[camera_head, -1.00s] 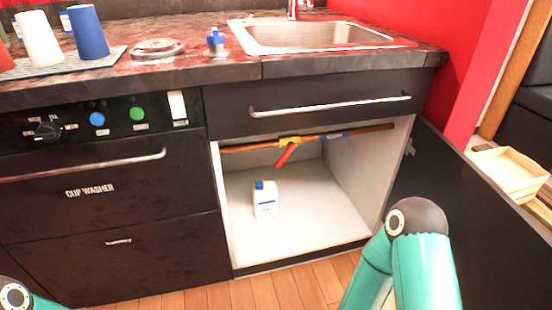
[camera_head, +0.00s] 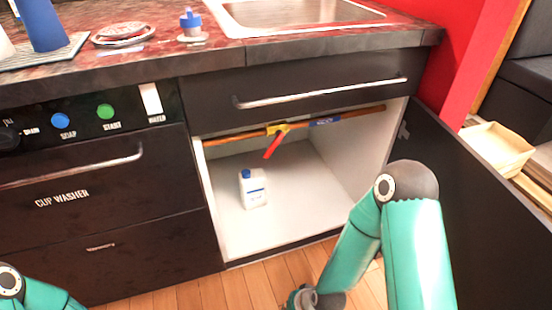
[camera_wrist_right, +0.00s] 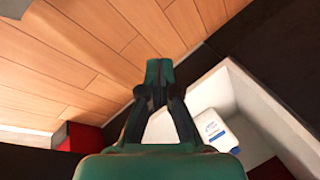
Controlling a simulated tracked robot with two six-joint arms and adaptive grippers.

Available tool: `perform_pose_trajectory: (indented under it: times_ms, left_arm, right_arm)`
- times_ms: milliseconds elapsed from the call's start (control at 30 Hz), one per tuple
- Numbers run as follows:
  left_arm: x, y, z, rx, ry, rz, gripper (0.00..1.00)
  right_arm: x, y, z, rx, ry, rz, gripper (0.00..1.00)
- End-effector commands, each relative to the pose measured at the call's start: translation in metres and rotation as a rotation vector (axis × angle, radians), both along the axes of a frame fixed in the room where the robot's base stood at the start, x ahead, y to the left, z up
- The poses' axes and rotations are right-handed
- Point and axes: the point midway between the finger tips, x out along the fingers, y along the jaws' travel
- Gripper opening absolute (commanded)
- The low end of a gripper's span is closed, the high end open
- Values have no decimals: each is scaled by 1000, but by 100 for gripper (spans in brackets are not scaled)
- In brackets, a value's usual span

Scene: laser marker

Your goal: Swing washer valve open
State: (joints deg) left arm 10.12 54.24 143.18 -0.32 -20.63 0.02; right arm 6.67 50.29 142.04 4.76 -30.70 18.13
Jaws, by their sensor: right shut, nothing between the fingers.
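The washer valve is a yellow body (camera_head: 277,128) on a copper pipe (camera_head: 350,116) under the sink, inside the open cabinet. Its red lever (camera_head: 273,145) hangs down and slants to the lower left, across the pipe's line. In the right wrist view my right gripper (camera_wrist_right: 158,66) is shut and empty, above the wooden floor near the cabinet edge. It is apart from the valve, which I cannot identify in that view. In the head view only my right arm shows clearly, in front of the cabinet. My left arm shows at the lower left, its gripper out of frame.
A white bottle with a blue cap (camera_head: 252,187) stands on the cabinet floor below the valve; it also shows in the wrist view (camera_wrist_right: 215,130). The open cabinet door (camera_head: 460,190) is at the right. A drawer handle (camera_head: 320,92) juts out above the opening.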

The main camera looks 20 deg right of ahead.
Motion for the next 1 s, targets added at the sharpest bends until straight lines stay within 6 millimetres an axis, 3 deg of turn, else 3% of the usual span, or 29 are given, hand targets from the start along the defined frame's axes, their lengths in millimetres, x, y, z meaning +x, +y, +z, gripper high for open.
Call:
perform_pose_trajectory:
  times_ms: [100,233,333,500,600,700,867,1000]
  left_arm:
    - [0,0,6,0,0,0,40]
    - [0,0,10,0,0,0,40]
    - [0,0,13,0,0,0,40]
    - [0,0,16,0,0,0,40]
    - [0,0,17,0,0,0,40]
    - [0,0,16,0,0,0,40]
    - [0,0,13,0,0,0,40]
    - [0,0,9,0,0,0,40]
  right_arm:
    - [65,-10,48,69,-172,-356,0]
    - [126,-25,118,266,-387,-772,0]
    - [158,-37,176,475,-539,-1033,0]
    - [181,-52,252,809,-715,-1301,0]
    - [185,-57,275,930,-763,-1371,0]
    - [189,-61,284,984,-782,-1399,0]
    - [205,-66,281,991,-785,-1406,0]
    - [228,-72,275,990,-785,-1405,0]
